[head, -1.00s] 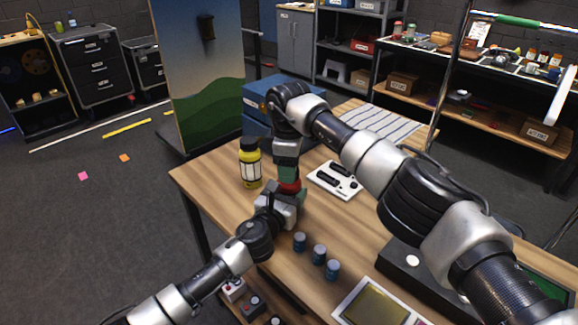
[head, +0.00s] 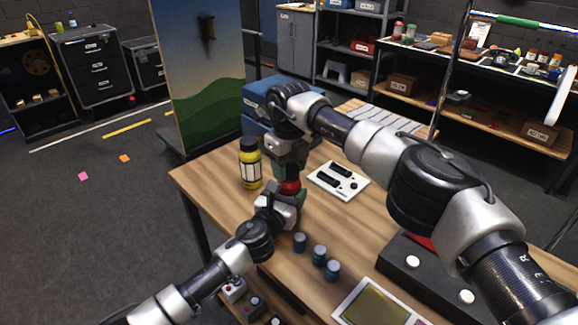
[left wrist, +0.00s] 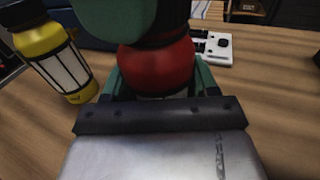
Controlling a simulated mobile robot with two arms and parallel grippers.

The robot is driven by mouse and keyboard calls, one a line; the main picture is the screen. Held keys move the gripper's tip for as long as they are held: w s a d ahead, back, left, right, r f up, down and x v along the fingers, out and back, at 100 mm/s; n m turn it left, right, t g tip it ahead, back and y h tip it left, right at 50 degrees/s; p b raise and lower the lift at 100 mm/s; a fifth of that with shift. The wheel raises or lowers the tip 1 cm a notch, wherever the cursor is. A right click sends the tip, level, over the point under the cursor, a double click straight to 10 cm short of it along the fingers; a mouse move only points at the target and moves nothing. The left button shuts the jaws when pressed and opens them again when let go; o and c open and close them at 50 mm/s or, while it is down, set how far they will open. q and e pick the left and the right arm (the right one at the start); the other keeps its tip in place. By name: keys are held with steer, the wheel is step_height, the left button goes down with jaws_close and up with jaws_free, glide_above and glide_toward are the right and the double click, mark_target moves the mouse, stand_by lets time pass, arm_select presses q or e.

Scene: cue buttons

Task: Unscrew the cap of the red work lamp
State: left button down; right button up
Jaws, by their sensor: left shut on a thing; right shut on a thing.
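The red work lamp (head: 290,187) stands upright near the middle of the wooden table, mostly covered by my grippers. My left gripper (head: 291,196) is shut around its lower part from the front. In the left wrist view its rounded red body (left wrist: 155,68) shows between the green fingers. My right gripper (head: 288,172) points straight down and is shut on the top of the lamp. The cap is hidden by its fingers, and I cannot tell how far it is turned. A green fingertip of the right gripper also covers the top in the left wrist view.
A yellow work lamp (head: 250,169) with a black top stands close on the left. A white switch panel (head: 338,181) lies to the right. Several blue cylinders, including one in front (head: 319,255), stand nearby. A black button box (head: 425,270) is at front right.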

steer(key=n, duration=0.4)
steer(key=shift+n, duration=0.4)
steer(key=n, duration=1.3)
steer(key=shift+n, duration=0.4)
steer(key=n, duration=0.5)
steer(key=shift+r, duration=0.25)
steer(key=shift+r, duration=0.9)
steer(key=shift+r, duration=0.15)
